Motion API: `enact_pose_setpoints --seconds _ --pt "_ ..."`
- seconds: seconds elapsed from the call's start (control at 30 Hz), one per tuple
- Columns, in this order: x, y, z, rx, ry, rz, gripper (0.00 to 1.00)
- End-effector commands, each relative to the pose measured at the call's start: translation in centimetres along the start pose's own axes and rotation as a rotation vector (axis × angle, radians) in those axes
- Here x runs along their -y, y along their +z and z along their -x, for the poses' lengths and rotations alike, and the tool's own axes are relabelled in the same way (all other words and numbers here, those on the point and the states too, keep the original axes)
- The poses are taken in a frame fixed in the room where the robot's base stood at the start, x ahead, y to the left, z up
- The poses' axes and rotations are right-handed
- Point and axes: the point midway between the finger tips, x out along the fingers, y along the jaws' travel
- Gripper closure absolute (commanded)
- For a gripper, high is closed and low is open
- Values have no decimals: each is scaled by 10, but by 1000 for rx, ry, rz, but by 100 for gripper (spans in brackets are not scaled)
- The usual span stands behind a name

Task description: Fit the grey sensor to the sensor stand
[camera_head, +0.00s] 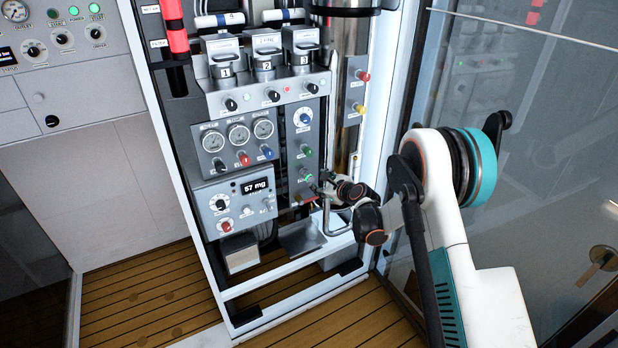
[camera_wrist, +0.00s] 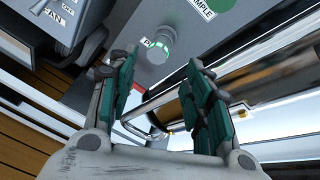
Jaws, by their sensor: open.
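My gripper (camera_head: 318,188) reaches in at the lower right of the panel, beside the panel's right column. In the wrist view my gripper (camera_wrist: 162,72) is open, with its green-padded fingers apart and nothing between them. I cannot single out the grey sensor or the sensor stand with certainty in either view. My wrist and arm hide part of the lower right of the panel.
A display box reading 57 mg (camera_head: 257,186) is left of my gripper. A grey tray (camera_head: 301,238) and a small grey box (camera_head: 239,254) are low in the frame. A metal cylinder (camera_head: 352,70) stands at right, near a glass wall (camera_head: 530,120).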

Motion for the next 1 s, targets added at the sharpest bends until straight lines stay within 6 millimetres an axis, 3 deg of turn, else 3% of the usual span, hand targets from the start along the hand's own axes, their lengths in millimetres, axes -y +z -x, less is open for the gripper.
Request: enact_pose_setpoints --seconds 0.27,0.7,1.0 --pt "0 0 -20 1 1 0 54" --pt "-1 -2 -76 0 1 1 54" --pt "0 0 -90 0 0 1 54"
